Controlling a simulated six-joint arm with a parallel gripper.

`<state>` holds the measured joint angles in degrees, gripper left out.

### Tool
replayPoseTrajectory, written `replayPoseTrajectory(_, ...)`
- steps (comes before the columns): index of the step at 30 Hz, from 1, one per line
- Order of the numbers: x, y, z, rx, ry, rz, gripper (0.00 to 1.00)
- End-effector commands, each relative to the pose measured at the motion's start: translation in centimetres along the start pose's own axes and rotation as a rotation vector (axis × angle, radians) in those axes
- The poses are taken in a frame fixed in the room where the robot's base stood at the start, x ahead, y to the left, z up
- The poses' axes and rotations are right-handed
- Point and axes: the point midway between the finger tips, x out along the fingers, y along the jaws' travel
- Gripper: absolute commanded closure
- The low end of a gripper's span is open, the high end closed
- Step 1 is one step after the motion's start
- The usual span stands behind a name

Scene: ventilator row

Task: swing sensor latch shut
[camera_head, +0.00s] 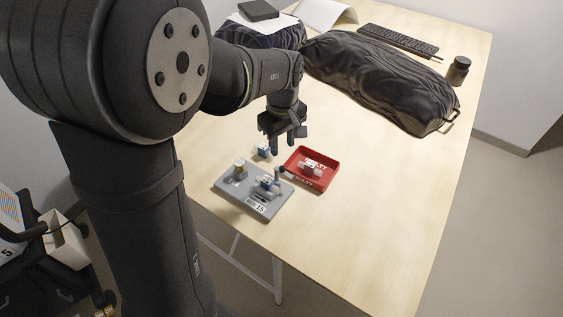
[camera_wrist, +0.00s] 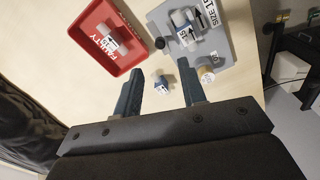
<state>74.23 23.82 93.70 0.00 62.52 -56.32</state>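A grey plate (camera_head: 228,186) marked with a size 15 label lies on the table; it also shows in the wrist view (camera_wrist: 222,38). A white and blue sensor (camera_head: 267,184) sits on it, also in the wrist view (camera_wrist: 185,29). A small part with a dark round knob (camera_head: 280,172), perhaps the latch, stands at the plate's edge beside the sensor. The knob shows in the wrist view (camera_wrist: 160,43); how far the latch is swung I cannot tell. My gripper (camera_head: 283,145) is open and empty, above the table behind the plate; its fingers are apart in the wrist view (camera_wrist: 160,70).
A small white and blue block (camera_head: 263,151) stands behind the plate. A brass-topped white fitting (camera_head: 240,165) is on the plate. A red tray marked faulty (camera_head: 325,181) holds another sensor (camera_head: 311,169). A dark bag (camera_head: 380,80), keyboard (camera_head: 398,41) and jar (camera_head: 458,71) lie farther back.

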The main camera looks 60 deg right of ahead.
Motion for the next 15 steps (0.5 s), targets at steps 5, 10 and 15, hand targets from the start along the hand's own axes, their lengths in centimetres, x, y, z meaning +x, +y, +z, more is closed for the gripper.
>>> replayPoseTrajectory(5, 4.0, 0.0, 0.0, 0.000, -0.002, -0.003, 0.62)
replayPoseTrajectory(10, 6.8, 0.0, 0.0, -0.001, -0.001, -0.002, 0.62)
replayPoseTrajectory(15, 8.3, 0.0, 0.0, -0.001, 0.000, -0.001, 0.62)
